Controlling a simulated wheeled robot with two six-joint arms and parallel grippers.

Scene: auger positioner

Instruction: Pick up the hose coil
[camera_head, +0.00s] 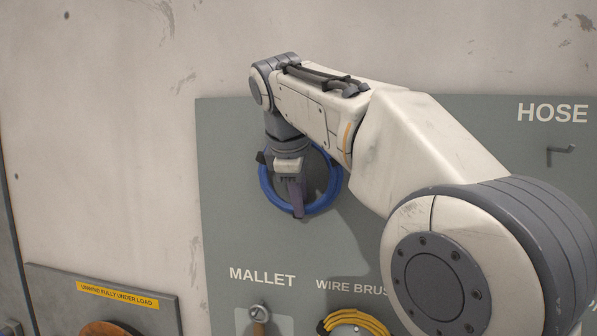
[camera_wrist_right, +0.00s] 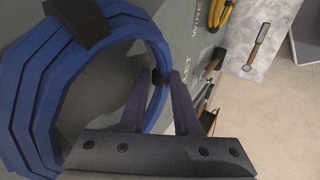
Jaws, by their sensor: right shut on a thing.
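The hose coil (camera_head: 266,190) is a blue ring with black bands, in front of the grey tool board, left of my right arm. My right gripper (camera_head: 297,208) reaches down over the coil and partly covers it. In the wrist view the coil (camera_wrist_right: 28,95) fills the left side. Whether the coil touches the board is unclear. My left gripper is not in view.
The grey tool board (camera_head: 225,200) carries a bare hook (camera_head: 560,153) under the HOSE label. A panel with a yellow label (camera_head: 117,295) is at lower left. My arm hides the board's right part.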

